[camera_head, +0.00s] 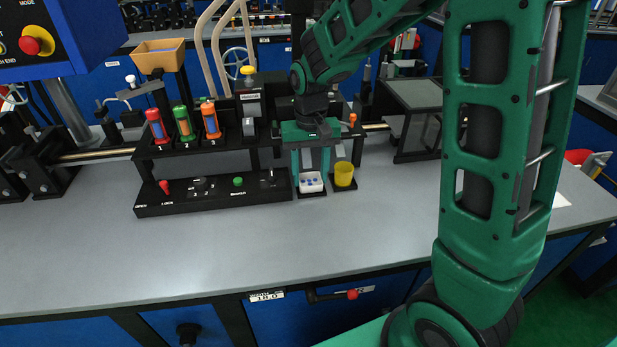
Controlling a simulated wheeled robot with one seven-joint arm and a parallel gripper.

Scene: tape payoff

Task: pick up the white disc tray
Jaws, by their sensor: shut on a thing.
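The white disc tray (311,183) is a small white container with several blue spots inside. It sits low on a dark base at the right end of the black station. My gripper (311,174) points down over it, its two green fingers reaching to the tray's left and right sides. The gripper is shut on the tray. The tray looks level; I cannot tell whether it still touches the base under it.
A yellow cup (344,174) stands close to the right of the tray. A black control panel (213,192) with knobs lies to the left, below red, green and orange tubes (184,123). A clear-topped box (414,93) stands behind right. The grey bench (230,250) in front is clear.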

